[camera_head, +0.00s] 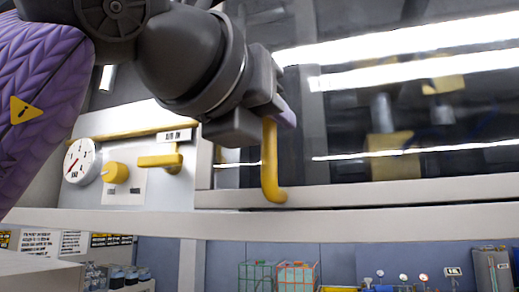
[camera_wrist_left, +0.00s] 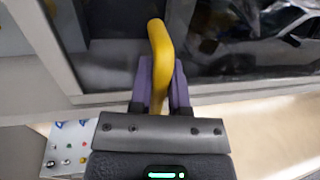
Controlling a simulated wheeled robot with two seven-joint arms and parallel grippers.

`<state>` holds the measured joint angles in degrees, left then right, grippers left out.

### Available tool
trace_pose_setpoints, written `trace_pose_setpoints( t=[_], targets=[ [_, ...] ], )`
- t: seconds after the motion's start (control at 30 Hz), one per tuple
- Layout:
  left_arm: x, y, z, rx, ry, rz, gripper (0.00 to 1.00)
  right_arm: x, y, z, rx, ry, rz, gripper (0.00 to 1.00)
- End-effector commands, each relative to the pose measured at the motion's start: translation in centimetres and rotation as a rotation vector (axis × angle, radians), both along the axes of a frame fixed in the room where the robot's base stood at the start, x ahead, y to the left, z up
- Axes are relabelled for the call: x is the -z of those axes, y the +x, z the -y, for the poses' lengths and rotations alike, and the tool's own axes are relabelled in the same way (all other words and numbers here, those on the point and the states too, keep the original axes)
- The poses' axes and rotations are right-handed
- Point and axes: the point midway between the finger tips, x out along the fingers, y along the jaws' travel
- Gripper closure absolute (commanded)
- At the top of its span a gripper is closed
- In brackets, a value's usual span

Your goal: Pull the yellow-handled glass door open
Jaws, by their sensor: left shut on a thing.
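The yellow handle (camera_head: 270,165) stands upright near the left edge of the glass door (camera_head: 410,130). My left gripper (camera_head: 283,112) is shut on the upper part of this handle. In the left wrist view the yellow handle (camera_wrist_left: 160,45) passes between the two purple fingers of my left gripper (camera_wrist_left: 160,88). The glass (camera_wrist_left: 235,40) lies behind it and shows bright reflections. I cannot tell from these frames whether the door stands slightly ajar. My right gripper is in neither view.
Left of the door, a pale panel (camera_head: 128,192) carries a round gauge (camera_head: 79,160), a yellow knob (camera_head: 115,173) and a yellow lever (camera_head: 160,160). Below the ledge (camera_head: 330,221) are wire crates (camera_head: 297,276), small gauges and a grey canister (camera_head: 492,268). My left arm covers the upper left.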

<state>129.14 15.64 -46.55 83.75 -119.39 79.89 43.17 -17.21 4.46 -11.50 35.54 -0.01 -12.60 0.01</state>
Motion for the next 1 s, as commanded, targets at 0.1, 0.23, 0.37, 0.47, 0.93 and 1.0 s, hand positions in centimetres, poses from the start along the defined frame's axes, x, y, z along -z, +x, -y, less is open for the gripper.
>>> trace_pose_setpoints(
  t=[0.1, 0.23, 0.37, 0.47, 0.93, 1.0],
  targets=[
    [-0.1, 0.0, 0.0, 0.001, -0.002, 0.003, 1.00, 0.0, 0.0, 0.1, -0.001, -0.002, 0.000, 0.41],
    [-0.1, 0.0, 0.0, 0.000, -0.002, 0.003, 0.53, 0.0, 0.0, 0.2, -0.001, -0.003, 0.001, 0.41],
    [-0.1, 0.0, -0.1, 0.000, -0.001, 0.002, 0.45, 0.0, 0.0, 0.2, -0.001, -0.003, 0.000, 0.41],
    [0.0, 0.0, -0.1, 0.000, -0.001, 0.001, 0.45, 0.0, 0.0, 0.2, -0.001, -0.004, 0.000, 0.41],
    [0.2, -7.1, -4.4, -0.001, -0.003, 0.004, 0.45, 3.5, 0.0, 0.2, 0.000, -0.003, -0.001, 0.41],
    [0.1, -7.9, -4.9, -0.001, -0.002, 0.002, 0.45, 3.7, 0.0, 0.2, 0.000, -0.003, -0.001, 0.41]
  ],
)
